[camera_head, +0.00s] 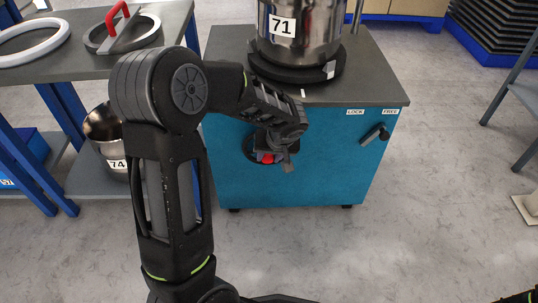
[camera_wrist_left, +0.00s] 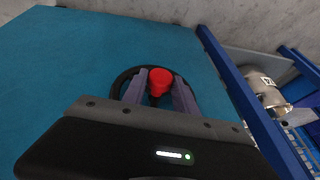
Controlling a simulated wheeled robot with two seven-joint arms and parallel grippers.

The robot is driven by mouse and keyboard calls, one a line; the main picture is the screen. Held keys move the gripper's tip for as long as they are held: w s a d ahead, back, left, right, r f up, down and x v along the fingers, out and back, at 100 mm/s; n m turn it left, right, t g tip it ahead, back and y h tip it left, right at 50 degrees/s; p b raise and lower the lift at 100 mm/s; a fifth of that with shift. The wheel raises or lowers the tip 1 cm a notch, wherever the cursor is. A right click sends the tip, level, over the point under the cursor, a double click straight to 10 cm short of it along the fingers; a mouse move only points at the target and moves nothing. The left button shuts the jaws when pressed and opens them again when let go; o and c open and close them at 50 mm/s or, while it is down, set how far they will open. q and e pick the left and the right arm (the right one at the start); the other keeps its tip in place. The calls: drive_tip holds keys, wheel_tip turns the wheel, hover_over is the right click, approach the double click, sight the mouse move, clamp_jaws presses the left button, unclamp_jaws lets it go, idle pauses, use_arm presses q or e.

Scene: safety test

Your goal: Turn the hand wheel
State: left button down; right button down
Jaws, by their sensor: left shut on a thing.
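The hand wheel (camera_head: 249,148) is a black ring on the teal front of the cabinet, with a red knob (camera_head: 267,158). My left arm hides much of the wheel in the head view. In the left wrist view the wheel (camera_wrist_left: 119,84) shows as a dark ring behind the fingers, and the red knob (camera_wrist_left: 160,77) sits between them. My left gripper (camera_head: 277,153) is at the wheel, its two grey fingers (camera_wrist_left: 159,92) shut on the red knob from both sides.
The teal cabinet (camera_head: 312,180) carries a steel pot labelled 71 (camera_head: 318,35) on a black base. A small black lever (camera_head: 376,134) sits under LOCK and FREE labels. A side table (camera_head: 70,68) holds rings, with a pot labelled 74 (camera_head: 103,128) below. Floor in front is clear.

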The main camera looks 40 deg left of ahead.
idle(0.8)
use_arm(q)
drive_tip(key=shift+s+f+b, duration=0.1)
drive_tip(key=shift+f+b, duration=0.05)
drive_tip(key=shift+b, duration=0.35)
drive_tip(key=shift+a+t+h+b, duration=0.15)
drive_tip(key=shift+t+h+b, duration=0.25)
drive_tip(key=shift+h, duration=0.5)
drive_tip(key=c, duration=1)
unclamp_jaws()
drive_tip(key=shift+r, duration=0.25)
